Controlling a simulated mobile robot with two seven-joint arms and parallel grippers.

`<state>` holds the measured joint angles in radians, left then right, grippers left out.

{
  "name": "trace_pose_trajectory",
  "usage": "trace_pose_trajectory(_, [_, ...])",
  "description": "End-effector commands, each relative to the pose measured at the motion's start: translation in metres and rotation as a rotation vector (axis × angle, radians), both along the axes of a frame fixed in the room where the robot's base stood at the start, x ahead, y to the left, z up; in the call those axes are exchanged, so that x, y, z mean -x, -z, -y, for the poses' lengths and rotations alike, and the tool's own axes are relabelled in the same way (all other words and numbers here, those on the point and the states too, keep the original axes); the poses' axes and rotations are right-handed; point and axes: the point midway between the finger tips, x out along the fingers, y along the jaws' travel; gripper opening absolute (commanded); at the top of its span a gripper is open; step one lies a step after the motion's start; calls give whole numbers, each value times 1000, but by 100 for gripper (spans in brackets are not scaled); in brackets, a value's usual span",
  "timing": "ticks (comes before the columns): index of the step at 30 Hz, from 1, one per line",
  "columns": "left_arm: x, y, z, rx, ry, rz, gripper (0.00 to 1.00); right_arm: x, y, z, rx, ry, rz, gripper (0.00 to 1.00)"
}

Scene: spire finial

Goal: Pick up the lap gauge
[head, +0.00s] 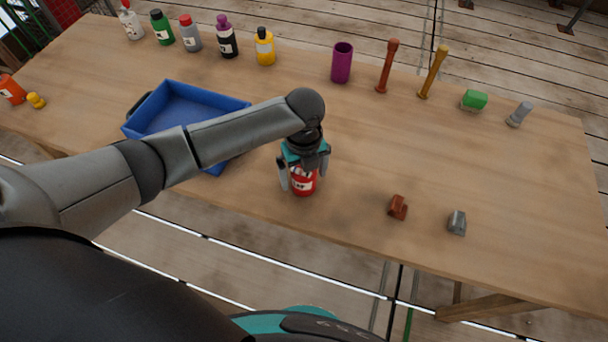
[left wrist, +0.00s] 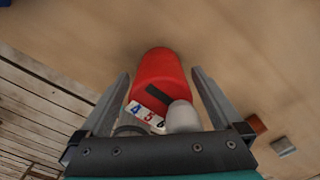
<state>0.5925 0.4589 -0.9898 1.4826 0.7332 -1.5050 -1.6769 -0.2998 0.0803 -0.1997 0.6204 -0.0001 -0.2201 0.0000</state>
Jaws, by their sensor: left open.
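The red piece (head: 303,187) on the table's front half carries a white strip; in the left wrist view this red piece (left wrist: 158,72) shows the digits 4 5 6, a black bar and a pale rounded knob. I take it to be the lap gauge. My left gripper (head: 302,179) is open above it, pointing down, its fingers on either side. In the left wrist view the piece lies between the two fingers, with gaps showing. The gripper hides its top in the head view. My right gripper is not in view.
A blue tray (head: 235,102) stands left, partly behind my left arm. A brown block (head: 398,207) and a grey block (head: 457,222) lie right of the gripper. Several bottles, a purple cup (head: 342,63) and turned pieces line the back. The table's right middle is clear.

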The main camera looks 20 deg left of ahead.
Motion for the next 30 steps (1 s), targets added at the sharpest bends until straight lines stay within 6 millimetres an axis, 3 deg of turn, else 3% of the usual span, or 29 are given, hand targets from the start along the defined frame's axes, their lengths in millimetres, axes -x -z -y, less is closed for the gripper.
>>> trace_pose_trajectory(2, [0, 0, 0, 0, 0, 0, 99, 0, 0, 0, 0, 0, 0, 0])
trace_pose_trajectory(26, [0, -1, 0, -1, -1, 1, 9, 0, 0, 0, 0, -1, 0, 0])
trace_pose_trajectory(30, [-1, -1, 0, 0, -1, 1, 8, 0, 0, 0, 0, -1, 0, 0])
